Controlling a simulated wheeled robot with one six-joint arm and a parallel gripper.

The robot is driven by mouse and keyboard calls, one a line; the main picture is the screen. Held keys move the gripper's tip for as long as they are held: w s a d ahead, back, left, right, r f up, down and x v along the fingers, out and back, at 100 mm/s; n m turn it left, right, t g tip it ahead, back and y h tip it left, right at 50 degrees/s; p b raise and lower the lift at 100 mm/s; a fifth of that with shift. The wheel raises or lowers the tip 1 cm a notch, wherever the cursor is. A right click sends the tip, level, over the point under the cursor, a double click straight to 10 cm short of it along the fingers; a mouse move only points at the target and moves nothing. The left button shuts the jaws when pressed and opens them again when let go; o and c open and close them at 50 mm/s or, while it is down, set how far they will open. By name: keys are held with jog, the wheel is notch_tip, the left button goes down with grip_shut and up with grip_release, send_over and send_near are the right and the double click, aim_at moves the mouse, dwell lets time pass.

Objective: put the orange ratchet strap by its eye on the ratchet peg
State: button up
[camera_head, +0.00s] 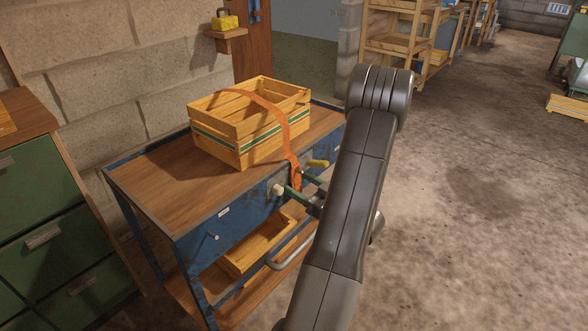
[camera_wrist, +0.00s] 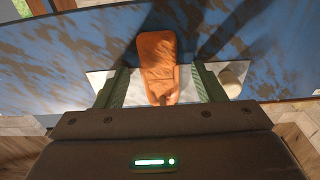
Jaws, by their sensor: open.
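The orange ratchet strap (camera_head: 264,104) lies across the slatted wooden crate and drops over the blue bench's front. Its wide orange end (camera_wrist: 158,62) shows in the wrist view between the two green fingers, against a pale plate (camera_wrist: 98,80). My gripper (camera_head: 300,186) is open at the bench front, one finger on each side of the strap end, with gaps visible. A small paler shape sits at the strap's lower tip; I cannot tell whether it is the eye. A cream knob (camera_head: 278,190) and a yellow one (camera_head: 318,163) stick out from the bench front; which is the ratchet peg is unclear.
The wooden crate (camera_head: 215,146) stands on the bench top (camera_head: 160,176). A shallow wooden box (camera_head: 250,248) lies on the lower shelf. A green drawer cabinet (camera_head: 40,190) stands at left.

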jog(key=p+v, duration=0.2)
jog(key=v, duration=1.1)
jog(key=shift+s+d, duration=0.25)
jog(key=shift+d, duration=0.05)
jog(key=shift+a, duration=0.1)
jog(key=b+x, duration=0.1)
jog(key=x, duration=1)
jog(key=shift+w+a+b, duration=0.3)
jog(key=shift+b, duration=0.1)
jog(key=shift+x, duration=0.9)
